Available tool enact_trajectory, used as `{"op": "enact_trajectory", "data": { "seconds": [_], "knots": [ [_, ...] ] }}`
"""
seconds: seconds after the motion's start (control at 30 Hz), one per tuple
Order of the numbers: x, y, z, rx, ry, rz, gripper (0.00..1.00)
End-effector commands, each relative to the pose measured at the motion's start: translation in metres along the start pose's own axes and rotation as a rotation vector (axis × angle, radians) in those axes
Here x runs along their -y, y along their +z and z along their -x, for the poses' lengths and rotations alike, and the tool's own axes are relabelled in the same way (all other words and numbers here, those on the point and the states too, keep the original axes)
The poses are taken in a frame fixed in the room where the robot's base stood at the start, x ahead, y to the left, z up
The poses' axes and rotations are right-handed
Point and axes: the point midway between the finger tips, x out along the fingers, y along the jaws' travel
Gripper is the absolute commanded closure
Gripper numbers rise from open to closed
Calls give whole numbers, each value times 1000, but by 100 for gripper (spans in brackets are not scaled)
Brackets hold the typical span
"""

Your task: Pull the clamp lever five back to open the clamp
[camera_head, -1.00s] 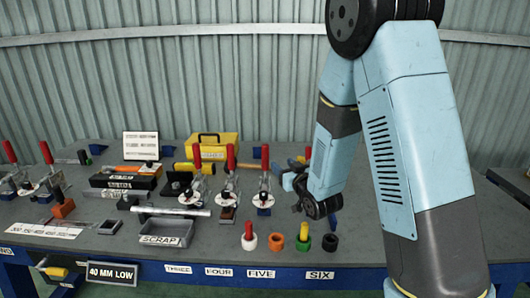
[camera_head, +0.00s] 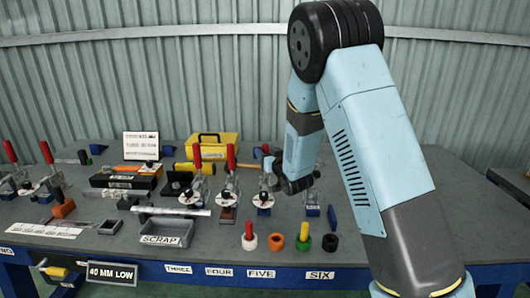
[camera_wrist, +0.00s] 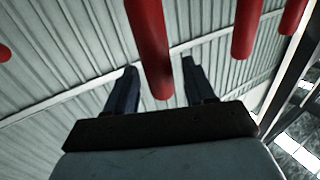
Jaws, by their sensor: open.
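Clamp five (camera_head: 264,199) stands on the bench behind the FIVE label (camera_head: 261,274). Its red lever is largely hidden behind my gripper (camera_head: 269,166) in the head view. In the wrist view, a red lever (camera_wrist: 150,45), which appears to be lever five, reaches between the two dark fingers of my gripper (camera_wrist: 160,85). My gripper is open, with visible gaps between the lever and both fingers. I cannot tell its exact depth along the fingers.
Upright red levers of neighbouring clamps (camera_head: 230,158) (camera_head: 197,155) stand close on the left. Another clamp (camera_head: 312,203) is partly hidden behind my arm. Several coloured rings and pegs (camera_head: 303,242) stand in front. A scrap tray (camera_head: 165,228) sits at front left.

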Motion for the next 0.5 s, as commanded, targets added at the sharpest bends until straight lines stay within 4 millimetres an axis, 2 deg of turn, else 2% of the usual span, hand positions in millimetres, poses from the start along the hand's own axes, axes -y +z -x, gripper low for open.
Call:
{"op": "enact_trajectory", "data": {
  "seconds": [0.17, 0.47, 0.5],
  "knots": [
    [-1, 0, -11, 0, 1, 1, 46],
    [-1, 0, -12, 0, 2, 0, 46],
    [-1, 0, -12, 0, 2, 0, 49]
  ]
}}
